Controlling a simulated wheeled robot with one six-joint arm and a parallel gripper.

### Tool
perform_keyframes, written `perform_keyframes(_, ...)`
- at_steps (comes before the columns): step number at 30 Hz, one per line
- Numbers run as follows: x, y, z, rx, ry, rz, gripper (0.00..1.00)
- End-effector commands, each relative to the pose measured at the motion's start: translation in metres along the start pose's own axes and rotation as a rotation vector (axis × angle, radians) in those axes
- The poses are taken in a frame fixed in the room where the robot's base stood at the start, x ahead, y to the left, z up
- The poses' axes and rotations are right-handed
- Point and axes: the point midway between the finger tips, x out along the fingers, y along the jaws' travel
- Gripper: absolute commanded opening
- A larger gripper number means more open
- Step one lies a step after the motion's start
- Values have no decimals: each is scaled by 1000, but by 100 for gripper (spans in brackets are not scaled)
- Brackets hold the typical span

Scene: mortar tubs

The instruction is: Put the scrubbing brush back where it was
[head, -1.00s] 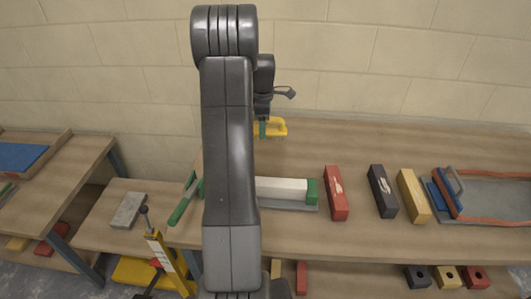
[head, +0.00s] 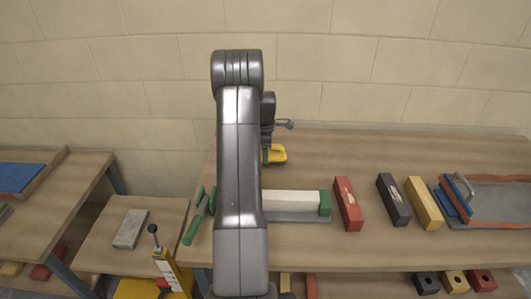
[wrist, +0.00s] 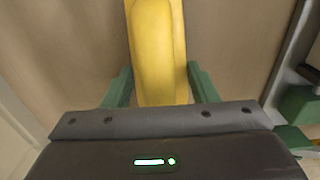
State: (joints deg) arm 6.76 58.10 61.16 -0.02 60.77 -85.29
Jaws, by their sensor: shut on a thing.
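The yellow scrubbing brush (head: 278,154) is above or on the back left part of the bench (head: 390,150), behind a white block with a green end. My gripper (head: 266,155) points down and its green fingers are shut on the brush. In the wrist view the brush (wrist: 157,50) lies lengthwise between the two fingers of my gripper (wrist: 160,85). Its underside is hidden, and I cannot tell whether it touches the bench top. My arm hides part of the bench to its left.
The white block (head: 292,203) lies on a grey plate. Red (head: 348,204), black (head: 394,200) and yellow (head: 424,203) blocks stand to its right, then a grey tray (head: 495,190). A green-handled tool (head: 195,225) lies left of my arm. The bench's back right is clear.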

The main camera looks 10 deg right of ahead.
Motion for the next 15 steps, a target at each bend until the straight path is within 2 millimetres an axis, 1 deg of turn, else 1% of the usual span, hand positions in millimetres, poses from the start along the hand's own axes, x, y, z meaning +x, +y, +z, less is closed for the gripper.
perform_keyframes(1, 5, 0, 0, 0, 0, -1, 32)
perform_keyframes(3, 8, 0, 0, 0, 0, 0, 32)
perform_keyframes(8, 8, 0, 0, 0, 0, 1, 32)
perform_keyframes(12, 12, 0, 0, 0, 0, 1, 32)
perform_keyframes(13, 11, 0, 0, 0, 0, 1, 57)
perform_keyframes(15, 11, 0, 0, 0, 0, 1, 71)
